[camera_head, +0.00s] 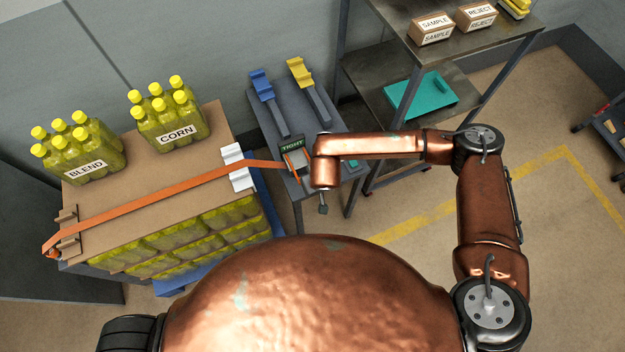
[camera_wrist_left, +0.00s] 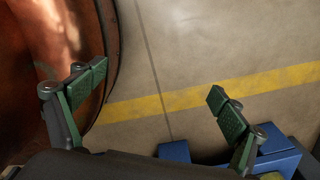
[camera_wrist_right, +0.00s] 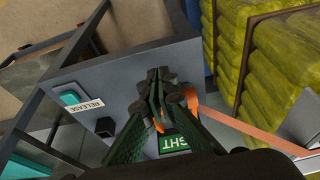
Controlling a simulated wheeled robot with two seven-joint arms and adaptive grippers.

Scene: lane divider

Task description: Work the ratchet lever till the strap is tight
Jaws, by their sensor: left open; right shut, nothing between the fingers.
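The orange strap (camera_head: 165,190) runs over the cardboard-topped pallet load to a small grey table (camera_head: 330,121). It also crosses the right wrist view (camera_wrist_right: 250,131). A green TIGHT sign (camera_head: 292,144) stands at the strap's table end; it shows partly in the right wrist view (camera_wrist_right: 176,144). My right gripper (camera_wrist_right: 160,78) is shut and empty, over the table beside orange parts at the strap's end. Its fingers cover much of the ratchet, and I cannot make out the lever clearly. My left gripper (camera_wrist_left: 158,79) is open and empty above the floor.
A white RELEASE label (camera_wrist_right: 85,106) lies beside a teal piece and a black block (camera_wrist_right: 105,127) on the table. Blue (camera_head: 262,87) and yellow (camera_head: 300,72) pieces stand at its back. Bottle packs marked BLEND (camera_head: 85,160) and CORN (camera_head: 170,125) top the load. A metal shelf (camera_head: 380,75) stands behind.

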